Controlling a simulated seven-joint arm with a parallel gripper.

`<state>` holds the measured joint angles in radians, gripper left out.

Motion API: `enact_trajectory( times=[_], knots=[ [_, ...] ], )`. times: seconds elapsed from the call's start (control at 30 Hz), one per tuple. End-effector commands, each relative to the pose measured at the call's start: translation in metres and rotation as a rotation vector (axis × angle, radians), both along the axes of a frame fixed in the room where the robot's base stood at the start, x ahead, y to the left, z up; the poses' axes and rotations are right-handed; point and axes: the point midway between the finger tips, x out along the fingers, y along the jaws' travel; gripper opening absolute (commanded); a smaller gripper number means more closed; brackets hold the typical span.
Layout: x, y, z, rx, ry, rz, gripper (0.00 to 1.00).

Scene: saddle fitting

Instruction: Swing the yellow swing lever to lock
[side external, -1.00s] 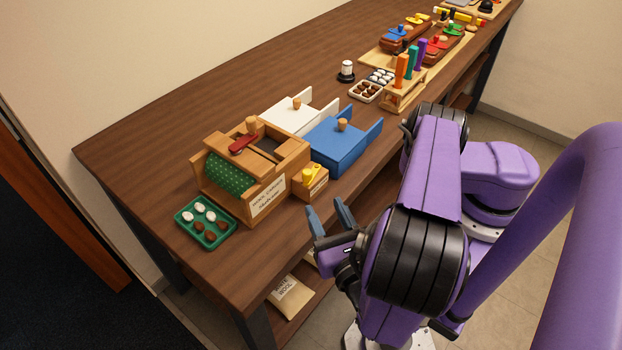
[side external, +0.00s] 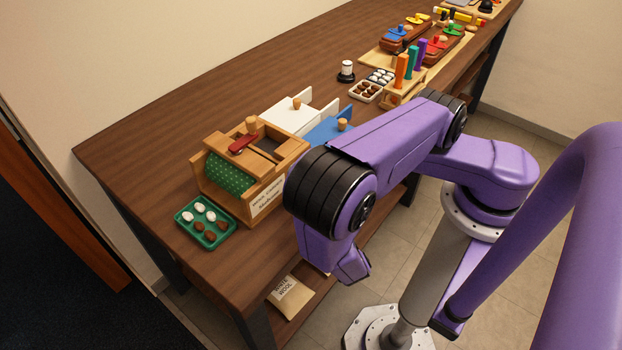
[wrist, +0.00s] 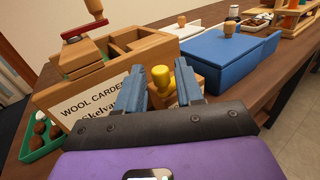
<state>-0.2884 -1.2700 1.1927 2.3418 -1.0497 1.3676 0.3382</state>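A yellow lever piece (wrist: 162,80) with a rounded knob stands on a small wooden block beside the labelled wooden box. In the wrist view it shows between the two blue fingers of my gripper (wrist: 160,88), which are spread apart. I cannot tell whether either finger touches it. More yellow shows just right of the knob, partly behind the right finger. In the side view my arm hides the gripper, the small block and this yellow piece. Other small yellow levers (side external: 418,18) sit on fittings at the far end of the bench.
The wooden box (side external: 268,200) with a red lever (side external: 242,143) and green roll stands left of the gripper. A blue lidded box (wrist: 222,58) is close on the right, with a white one (side external: 287,117) behind. A green tray (side external: 207,238) lies at the near left.

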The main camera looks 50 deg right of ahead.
Motion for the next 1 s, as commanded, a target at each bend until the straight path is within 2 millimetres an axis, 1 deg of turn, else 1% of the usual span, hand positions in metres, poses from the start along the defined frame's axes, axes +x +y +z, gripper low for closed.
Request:
enact_trajectory(
  times=[0.03, 0.1, 0.33, 0.7, 1.0],
  knots=[
    [0.000, 0.000, 0.000, 0.000, 0.000, 0.000, 0.18],
    [0.000, 0.000, 0.000, 0.000, 0.000, 0.000, 0.00],
    [0.001, 0.001, -0.001, 0.004, 0.000, -0.025, 0.00],
    [0.013, 0.006, -0.001, 0.004, 0.000, -0.213, 0.00],
    [0.014, 0.006, -0.001, 0.002, 0.001, -0.232, 0.00]
  ],
)
